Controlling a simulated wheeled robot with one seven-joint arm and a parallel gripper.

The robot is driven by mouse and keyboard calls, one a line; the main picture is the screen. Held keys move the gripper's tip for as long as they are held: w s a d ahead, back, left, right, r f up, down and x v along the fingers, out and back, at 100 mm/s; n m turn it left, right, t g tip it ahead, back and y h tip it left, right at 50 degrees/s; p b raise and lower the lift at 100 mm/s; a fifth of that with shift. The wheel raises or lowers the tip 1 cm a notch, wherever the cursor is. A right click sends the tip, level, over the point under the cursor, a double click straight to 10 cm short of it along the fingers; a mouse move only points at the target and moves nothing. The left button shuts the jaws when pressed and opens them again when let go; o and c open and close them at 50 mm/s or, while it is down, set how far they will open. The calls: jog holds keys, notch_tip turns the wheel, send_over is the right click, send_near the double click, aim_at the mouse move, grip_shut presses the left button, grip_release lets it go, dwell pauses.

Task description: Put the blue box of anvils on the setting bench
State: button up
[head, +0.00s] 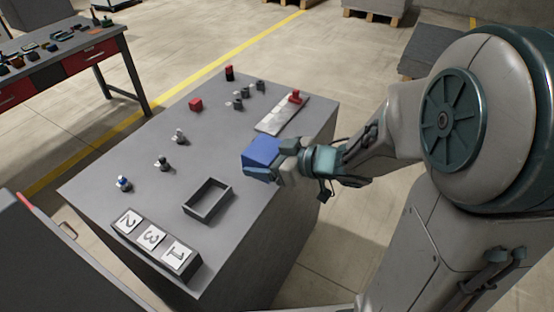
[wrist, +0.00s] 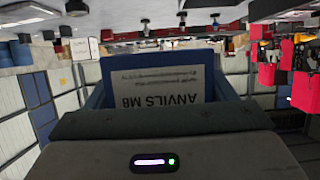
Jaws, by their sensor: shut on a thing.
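The blue box (head: 262,151) is in my gripper (head: 272,161), at the right side of the grey bench (head: 150,205) in the head view. The fingers are shut on it from both sides. In the wrist view the blue box (wrist: 120,66) fills the middle, with a white label reading "ANVILS M8". The box looks slightly tilted and over the bench top; I cannot tell whether its underside touches the top.
On the bench are an open grey tray (head: 208,200), a block with number cards 2, 3, 1 (head: 152,243), a pale plate with a red knob (head: 282,115), a red cube (head: 196,104) and several small fittings. A tool-covered workbench (head: 60,60) stands upper left.

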jog(key=shift+w+d+f+p, duration=0.15)
jog(key=shift+w+p, duration=0.3)
jog(key=shift+p, duration=0.55)
jog(key=shift+w+d+f+p, duration=0.15)
jog(key=shift+w+p, duration=0.25)
jog(key=shift+p, duration=0.6)
jog(key=w+f, duration=0.2)
jog(key=w, duration=0.1)
jog(key=w+d+f, duration=0.1)
jog(key=w+f, duration=0.1)
jog(key=w, duration=0.1)
jog(key=w+d+f, duration=0.1)
jog(key=w+f, duration=0.1)
jog(key=w, duration=0.1)
jog(key=shift+d, duration=0.25)
jog(key=shift+f, duration=2)
jog(key=shift+f, duration=0.1)
jog(key=shift+f, duration=0.15)
jog(key=o, duration=1.2)
jog(key=shift+s, duration=0.1)
jog(key=shift+r, duration=0.2)
